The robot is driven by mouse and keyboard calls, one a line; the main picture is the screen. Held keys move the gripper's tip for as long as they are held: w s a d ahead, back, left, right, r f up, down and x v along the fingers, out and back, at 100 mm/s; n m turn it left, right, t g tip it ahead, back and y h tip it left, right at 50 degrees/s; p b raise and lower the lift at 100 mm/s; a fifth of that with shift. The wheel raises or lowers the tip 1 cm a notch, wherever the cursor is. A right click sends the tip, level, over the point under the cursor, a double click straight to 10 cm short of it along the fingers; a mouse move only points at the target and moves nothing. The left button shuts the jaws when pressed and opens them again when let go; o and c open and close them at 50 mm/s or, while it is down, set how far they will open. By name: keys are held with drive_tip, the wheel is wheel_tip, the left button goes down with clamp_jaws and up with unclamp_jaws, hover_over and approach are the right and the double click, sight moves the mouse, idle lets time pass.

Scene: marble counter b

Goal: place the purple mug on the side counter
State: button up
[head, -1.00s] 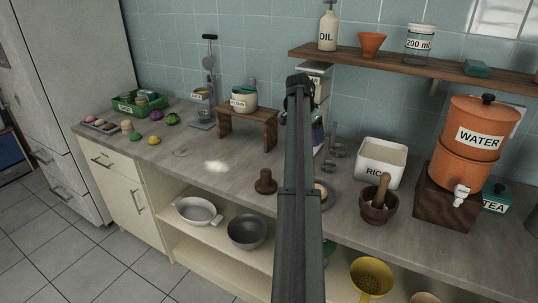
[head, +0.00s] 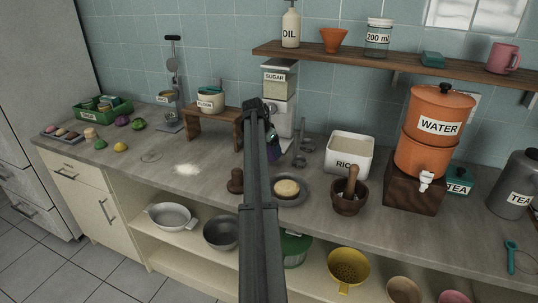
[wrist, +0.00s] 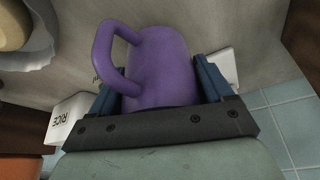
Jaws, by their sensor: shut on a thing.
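The purple mug (wrist: 165,65) fills the middle of the wrist view, its handle to the left. My gripper (wrist: 158,85) is shut on it, with a blue finger on each side of the body. In the head view my arm hides most of the gripper; a small purple patch of the mug (head: 273,152) shows just right of the arm, above the counter. A long grey counter (head: 215,170) runs along the tiled wall. I cannot tell whether this is the side counter.
A plate with a round bread (head: 286,188), a mortar (head: 349,199), a rice bin (head: 350,155) and an orange water dispenser (head: 435,130) stand right of my arm. A wooden shelf (head: 400,66) overhangs, with a pink mug (head: 502,58). Counter left of the brown stamp (head: 236,181) is fairly clear.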

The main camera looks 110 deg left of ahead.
sight(269, 154)
drive_tip(key=shift+f, duration=1.45)
drive_tip(key=shift+f, duration=0.15)
drive_tip(key=o, duration=1.2)
drive_tip(key=v, duration=1.1)
drive_tip(key=shift+d+r, duration=0.1)
drive_tip(key=shift+r, duration=0.3)
drive_tip(key=shift+c, duration=0.3)
drive_tip(key=shift+d+r, duration=0.1)
drive_tip(key=shift+r, duration=0.1)
drive_tip(key=shift+c, duration=1.4)
drive_tip(key=c, duration=0.8)
